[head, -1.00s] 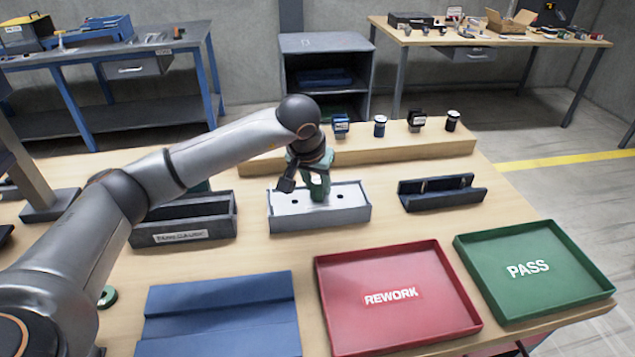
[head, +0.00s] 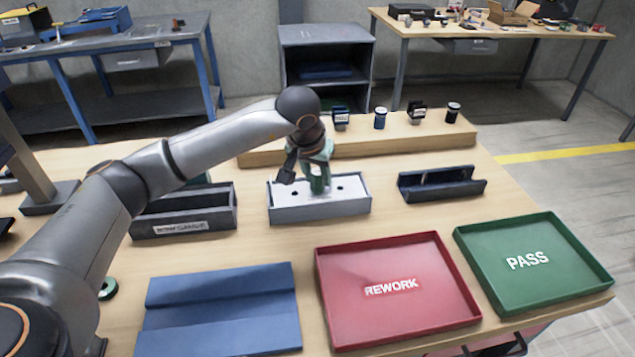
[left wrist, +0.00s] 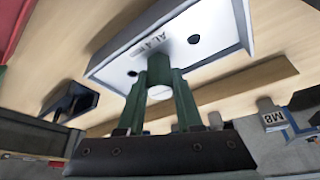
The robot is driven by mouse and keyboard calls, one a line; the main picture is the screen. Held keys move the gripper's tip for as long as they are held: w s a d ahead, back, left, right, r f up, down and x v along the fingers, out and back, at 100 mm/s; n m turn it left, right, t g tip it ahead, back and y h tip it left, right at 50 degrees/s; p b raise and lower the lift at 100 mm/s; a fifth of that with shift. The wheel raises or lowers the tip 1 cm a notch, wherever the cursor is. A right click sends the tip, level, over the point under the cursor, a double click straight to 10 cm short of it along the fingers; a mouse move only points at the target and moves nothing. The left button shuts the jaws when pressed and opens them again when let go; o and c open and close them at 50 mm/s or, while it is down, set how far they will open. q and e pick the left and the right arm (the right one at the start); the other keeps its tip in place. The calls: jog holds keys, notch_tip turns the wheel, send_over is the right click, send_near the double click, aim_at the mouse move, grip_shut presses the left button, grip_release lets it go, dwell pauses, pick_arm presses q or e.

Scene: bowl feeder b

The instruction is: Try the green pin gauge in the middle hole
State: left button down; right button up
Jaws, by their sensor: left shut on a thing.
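The grey block with a white top (head: 318,207) stands mid-table. One hole shows on each side of its top; the middle hole is hidden. The block also shows in the left wrist view (left wrist: 110,60), with a dark marking on its top. My left gripper (head: 318,172) is over the block's middle, shut on the green pin gauge (head: 320,186). The gauge looks about upright, its lower end at the white top between the two visible holes. I cannot tell how far it sits in the hole. In the left wrist view, green parts surround a pale round end (left wrist: 160,92).
A wooden rail (head: 400,139) with several gauges stands behind the block. A dark open box (head: 183,222) is left, a dark blue holder (head: 442,186) right. In front are a blue mat (head: 220,310), red REWORK tray (head: 345,325) and green PASS tray (head: 490,300).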

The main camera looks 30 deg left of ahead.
pick_arm(q)
jog(key=shift+r+p, duration=1.7)
jog(key=shift+r, duration=0.8)
